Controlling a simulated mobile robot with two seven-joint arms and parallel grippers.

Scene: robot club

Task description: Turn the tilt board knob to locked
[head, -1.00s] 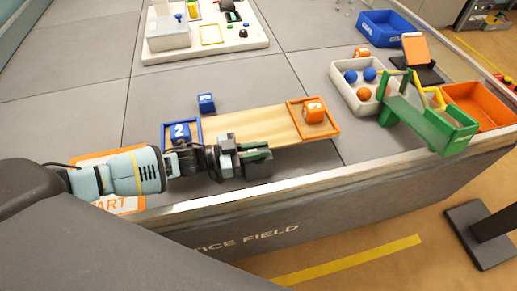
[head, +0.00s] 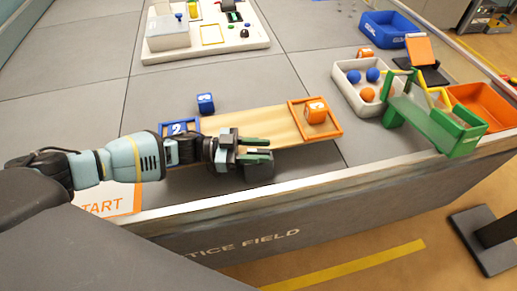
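The tilt board (head: 272,124) is a pale wooden plank lying near the front of the grey table. It has a blue frame (head: 166,128) at its left end and an orange frame (head: 334,131) at its right end. My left gripper (head: 262,149) is over the board's front edge, near its middle, pointing right. Its two green-tipped fingers show a gap between them, and I see nothing held. I cannot make out the knob; the gripper and wrist hide part of the board's front side. My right gripper is not in view.
An orange block (head: 316,112) sits in the orange frame. A blue block (head: 205,103) stands behind the board. To the right are a white tray (head: 342,88) with balls, a green chute (head: 435,122) and an orange bin (head: 489,101). A white panel (head: 205,50) is at the back.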

